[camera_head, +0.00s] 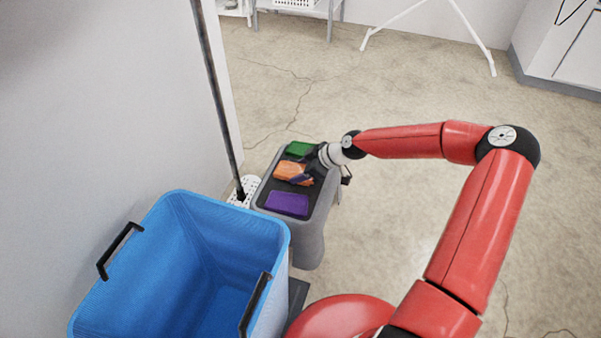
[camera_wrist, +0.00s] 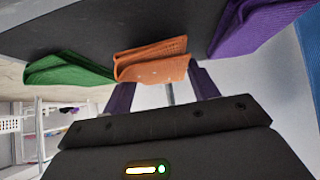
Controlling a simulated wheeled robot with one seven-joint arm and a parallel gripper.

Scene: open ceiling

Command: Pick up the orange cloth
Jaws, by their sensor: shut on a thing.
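The orange cloth (camera_head: 289,170) lies on the dark top of a grey stand, between a green cloth and a purple cloth. My gripper (camera_head: 306,178) is at its right edge in the head view. In the wrist view the orange cloth (camera_wrist: 152,62) is folded, and its near edge is between the fingertips of my gripper (camera_wrist: 160,85). The gripper is shut on that edge. The cloth's far part still appears to be at the dark surface; I cannot tell whether any of it is lifted.
The green cloth (camera_head: 300,148) and purple cloth (camera_head: 287,204) lie close on either side on the stand (camera_head: 309,238). A large blue bin (camera_head: 160,225) stands in front, and a dark pole (camera_head: 217,90) rises beside the stand. The floor to the right is clear.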

